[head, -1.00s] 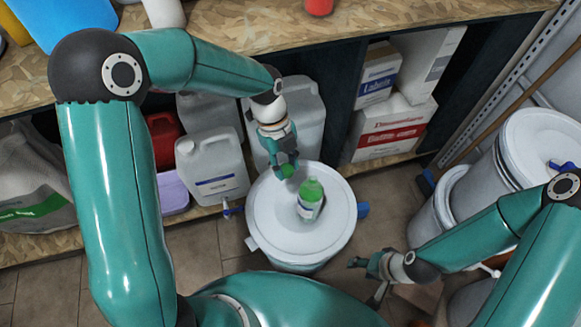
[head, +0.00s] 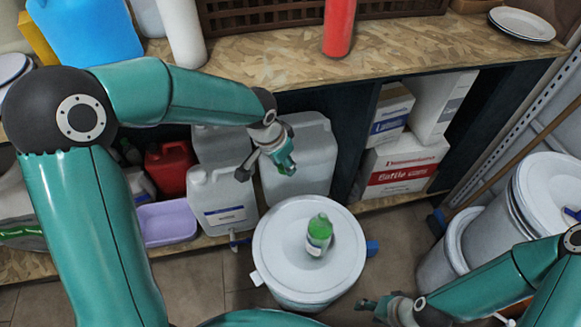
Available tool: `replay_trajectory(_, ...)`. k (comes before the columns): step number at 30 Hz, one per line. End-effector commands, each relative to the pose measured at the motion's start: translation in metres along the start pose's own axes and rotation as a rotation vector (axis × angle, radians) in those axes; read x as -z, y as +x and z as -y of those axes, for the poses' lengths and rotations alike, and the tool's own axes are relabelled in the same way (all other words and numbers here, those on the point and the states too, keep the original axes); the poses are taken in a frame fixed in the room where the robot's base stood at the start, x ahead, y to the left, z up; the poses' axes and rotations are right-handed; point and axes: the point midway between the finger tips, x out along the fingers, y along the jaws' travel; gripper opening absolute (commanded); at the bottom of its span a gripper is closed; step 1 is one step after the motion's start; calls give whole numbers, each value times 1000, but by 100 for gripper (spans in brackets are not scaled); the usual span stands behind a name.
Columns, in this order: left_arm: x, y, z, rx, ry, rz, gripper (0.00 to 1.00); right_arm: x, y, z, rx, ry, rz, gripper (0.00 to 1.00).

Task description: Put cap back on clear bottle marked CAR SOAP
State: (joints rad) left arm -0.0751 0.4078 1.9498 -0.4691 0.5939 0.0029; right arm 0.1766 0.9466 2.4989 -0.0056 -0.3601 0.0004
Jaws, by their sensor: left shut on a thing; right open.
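A small clear bottle (head: 319,238) with green contents and a white label stands on the lid of a white drum (head: 282,262). I cannot read its label at this size. My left gripper (head: 280,166) is above and to the left of the bottle in the picture, apart from it. It is shut on a small green cap (head: 282,169), mostly hidden by the fingers. My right gripper (head: 368,304) is open and empty, low at the right of the drum, partly cut off by the frame's bottom edge.
A wooden shelf top (head: 270,70) runs across the back, with a red bottle (head: 339,28) on it. White canisters (head: 222,200), a lilac tub (head: 167,224) and boxes (head: 401,165) stand beneath. More white drums (head: 545,195) stand at the right.

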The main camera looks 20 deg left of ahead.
Motion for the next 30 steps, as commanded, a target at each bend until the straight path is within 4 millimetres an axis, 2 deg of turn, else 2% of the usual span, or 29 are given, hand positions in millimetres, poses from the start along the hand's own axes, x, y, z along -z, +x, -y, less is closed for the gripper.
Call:
replay_trajectory(6,9,-9,10,74,-262,1,22,0,0,0,0,0,0,52)
replay_trajectory(11,11,-12,14,100,-361,2,22,0,0,0,0,0,0,52)
replay_trajectory(20,12,-12,14,104,-381,3,22,0,0,0,0,0,0,52)
replay_trajectory(23,12,-12,14,104,-381,3,22,0,0,0,0,0,0,42)
replay_trajectory(30,11,-13,15,104,-381,3,22,0,0,0,0,0,0,42)
